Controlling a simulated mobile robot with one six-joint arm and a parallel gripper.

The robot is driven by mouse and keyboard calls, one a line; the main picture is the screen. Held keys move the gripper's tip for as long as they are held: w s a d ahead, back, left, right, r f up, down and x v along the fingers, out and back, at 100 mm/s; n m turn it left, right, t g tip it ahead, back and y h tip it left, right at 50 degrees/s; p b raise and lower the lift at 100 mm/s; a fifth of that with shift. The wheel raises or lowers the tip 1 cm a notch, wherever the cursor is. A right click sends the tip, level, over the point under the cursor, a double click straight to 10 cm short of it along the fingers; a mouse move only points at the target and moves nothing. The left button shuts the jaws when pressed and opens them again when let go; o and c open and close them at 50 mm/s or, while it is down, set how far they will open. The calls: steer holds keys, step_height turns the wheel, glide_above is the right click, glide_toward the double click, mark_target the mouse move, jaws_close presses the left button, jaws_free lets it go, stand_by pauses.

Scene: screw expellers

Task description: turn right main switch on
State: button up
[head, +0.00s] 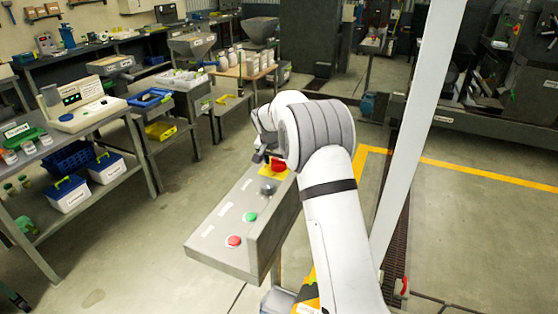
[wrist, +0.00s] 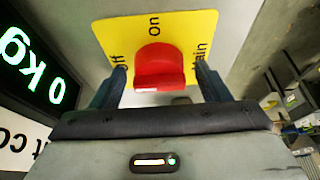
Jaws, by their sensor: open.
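The main switch is a red rotary knob (wrist: 160,66) on a yellow plate (wrist: 197,28) lettered "On", with partly covered words at the sides. In the head view the red knob (head: 278,166) sits at the far end of the grey control panel (head: 212,247), partly hidden by my arm. My gripper (wrist: 161,72) is open, one finger on each side of the knob. Contact with the knob cannot be told. In the head view my gripper (head: 263,156) is just over the yellow plate, mostly hidden behind my wrist. The knob's exact setting is unclear.
The panel also carries a dark knob (head: 267,187), a green button (head: 249,217) and a red button (head: 234,241). A display reading "0 kg" (wrist: 32,62) is close at left in the wrist view. A white post (head: 418,130) stands right of my arm.

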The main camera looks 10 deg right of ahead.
steer(key=shift+c, duration=0.2)
steer(key=c, duration=0.9)
